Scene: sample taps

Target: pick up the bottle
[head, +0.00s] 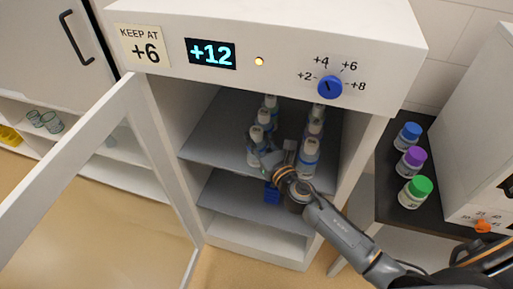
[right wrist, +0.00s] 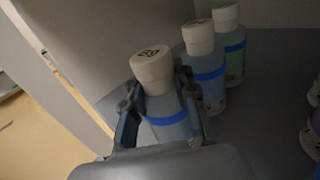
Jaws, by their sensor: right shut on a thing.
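The front left bottle (head: 254,151) stands on the upper shelf of the open cabinet, with a white cap. My right gripper (head: 268,160) reaches in from the lower right and is at this bottle. In the right wrist view its fingers are closed on both sides of the bottle (right wrist: 166,107), below the white cap with a dark mark and around the blue band. The bottle looks upright; its base is hidden by the gripper, so I cannot tell whether it touches the shelf. My left gripper is not in view.
More white-capped bottles (right wrist: 204,65) stand behind it, with another row (head: 309,158) to the right. The glass door (head: 95,150) is open at left. The display (head: 210,53) reads +12 and the label (head: 143,46) +6. Blue, purple and green-capped bottles (head: 414,192) stand outside right.

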